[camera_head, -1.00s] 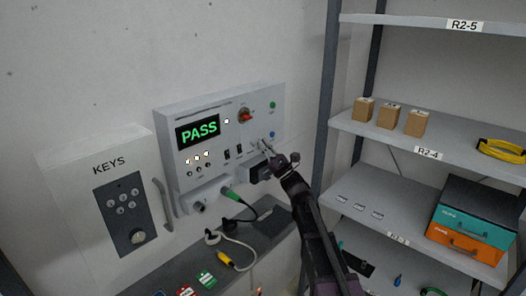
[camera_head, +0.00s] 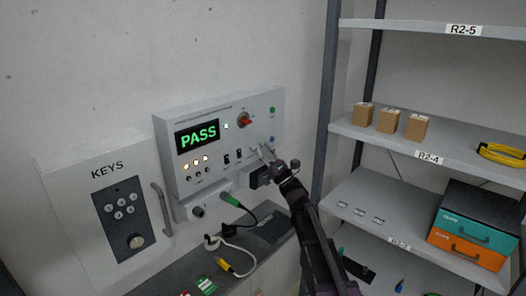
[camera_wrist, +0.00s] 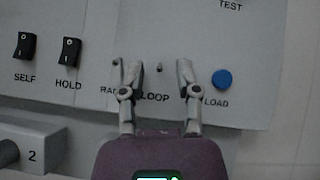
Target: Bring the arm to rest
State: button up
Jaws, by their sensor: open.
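My gripper (camera_head: 266,155) is in front of the lower right part of the grey test panel (camera_head: 245,108) in the head view. In the wrist view my gripper (camera_wrist: 157,72) is open and empty, its two fingers apart on either side of a small toggle above the "LOOP" label. The blue LOAD button (camera_wrist: 222,79) is just right of the right finger. The black HOLD switch (camera_wrist: 70,51) and SELF switch (camera_wrist: 26,45) are to the left. Whether the fingers touch the panel cannot be told.
The panel's display (camera_head: 197,136) reads PASS in green. A KEYS box (camera_head: 105,210) is on the wall at left. A metal shelf rack (camera_head: 375,140) with small boxes (camera_head: 389,119) stands at right. A green-plug cable (camera_head: 233,202) hangs below the panel, over a grey ledge.

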aim_at(258, 112)
jog(key=shift+r, duration=0.1)
notch_tip(258, 112, up, 9)
jog(key=p, duration=0.9)
jog(key=shift+r+p, duration=0.4)
jog(key=shift+p, duration=0.15)
